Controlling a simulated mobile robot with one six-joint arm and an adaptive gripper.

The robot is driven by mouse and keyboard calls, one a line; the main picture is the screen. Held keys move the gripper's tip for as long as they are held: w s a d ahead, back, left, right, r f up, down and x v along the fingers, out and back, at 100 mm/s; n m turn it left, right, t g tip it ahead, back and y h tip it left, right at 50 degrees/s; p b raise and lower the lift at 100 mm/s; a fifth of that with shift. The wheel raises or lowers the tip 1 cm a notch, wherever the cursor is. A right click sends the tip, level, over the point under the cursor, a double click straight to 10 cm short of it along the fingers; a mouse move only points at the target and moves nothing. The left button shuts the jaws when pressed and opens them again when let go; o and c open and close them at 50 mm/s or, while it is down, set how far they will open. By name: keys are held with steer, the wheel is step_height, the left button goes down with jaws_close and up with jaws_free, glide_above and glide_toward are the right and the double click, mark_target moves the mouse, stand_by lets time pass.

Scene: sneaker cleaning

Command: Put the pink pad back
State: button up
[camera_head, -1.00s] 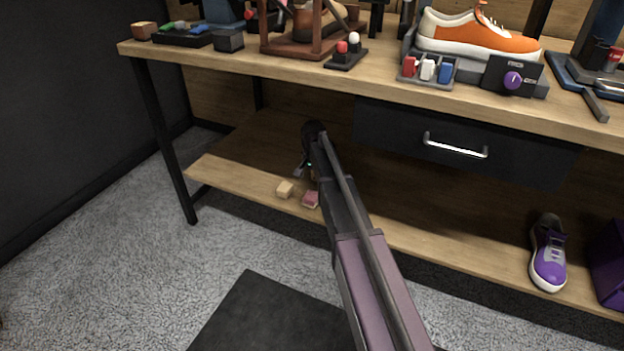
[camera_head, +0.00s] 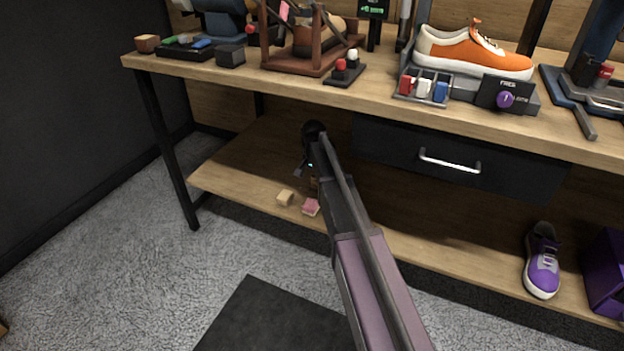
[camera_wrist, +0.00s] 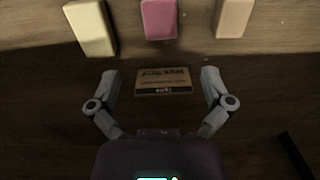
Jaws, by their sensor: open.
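The pink pad (camera_head: 310,207) lies on the lower wooden shelf near its front edge. It also shows in the wrist view (camera_wrist: 159,19) at the top middle, between a pale yellow pad (camera_wrist: 91,27) and a tan pad (camera_wrist: 234,18). My gripper (camera_wrist: 159,84) is open and empty, its two fingers spread wide and apart from the pads. A small brown card with dark print (camera_wrist: 163,81) lies between the fingertips in the picture. In the head view my gripper (camera_head: 304,168) is over the lower shelf, partly hidden by my arm.
The yellow pad (camera_head: 285,198) lies left of the pink one on the lower shelf (camera_head: 232,172). A purple sneaker (camera_head: 542,262) and a purple box (camera_head: 606,272) stand at the right. The workbench top (camera_head: 300,84) with a drawer (camera_head: 455,160) overhangs the shelf.

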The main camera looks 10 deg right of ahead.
steer(key=shift+s, duration=0.1)
steer(key=s+n, duration=0.7)
steer(key=s, duration=2.1)
steer(key=shift+s, duration=0.4)
